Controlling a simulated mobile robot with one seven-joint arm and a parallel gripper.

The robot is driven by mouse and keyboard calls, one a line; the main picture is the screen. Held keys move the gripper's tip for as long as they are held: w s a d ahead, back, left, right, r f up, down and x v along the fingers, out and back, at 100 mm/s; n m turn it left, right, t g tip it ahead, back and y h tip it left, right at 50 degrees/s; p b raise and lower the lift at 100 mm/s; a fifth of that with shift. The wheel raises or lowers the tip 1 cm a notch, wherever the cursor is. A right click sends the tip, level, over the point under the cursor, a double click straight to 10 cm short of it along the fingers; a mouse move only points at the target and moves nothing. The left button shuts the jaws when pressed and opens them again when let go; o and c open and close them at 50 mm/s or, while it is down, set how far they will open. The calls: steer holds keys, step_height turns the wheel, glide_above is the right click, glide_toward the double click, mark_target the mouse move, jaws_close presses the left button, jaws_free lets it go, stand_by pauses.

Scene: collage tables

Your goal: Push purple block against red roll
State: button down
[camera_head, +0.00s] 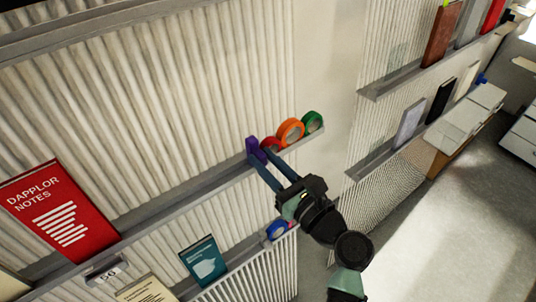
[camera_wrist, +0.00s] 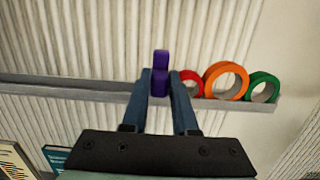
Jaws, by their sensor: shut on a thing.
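The purple block (camera_head: 252,147) stands upright on the narrow grey shelf; it also shows in the wrist view (camera_wrist: 160,60). My gripper (camera_wrist: 160,80) is shut on the block, with one dark blue finger on each side of it. In the head view my gripper (camera_head: 261,156) reaches the block from the lower right. The red roll (camera_wrist: 190,82) stands on the shelf just right of the block and the right finger. That finger lies between block and roll in the wrist view. I cannot tell whether the finger touches the roll. In the head view the red roll (camera_head: 270,143) is partly hidden.
An orange roll (camera_wrist: 226,80) and a green roll (camera_wrist: 263,87) stand right of the red roll, near the shelf's right end. The shelf (camera_wrist: 105,91) left of the block is clear. A red book (camera_head: 60,212) stands far left. A lower shelf holds a teal book (camera_head: 204,260).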

steer(key=c, duration=0.7)
jaws_free()
steer(key=b+v, duration=0.3)
steer(key=v, duration=1)
steer(key=shift+b, duration=0.4)
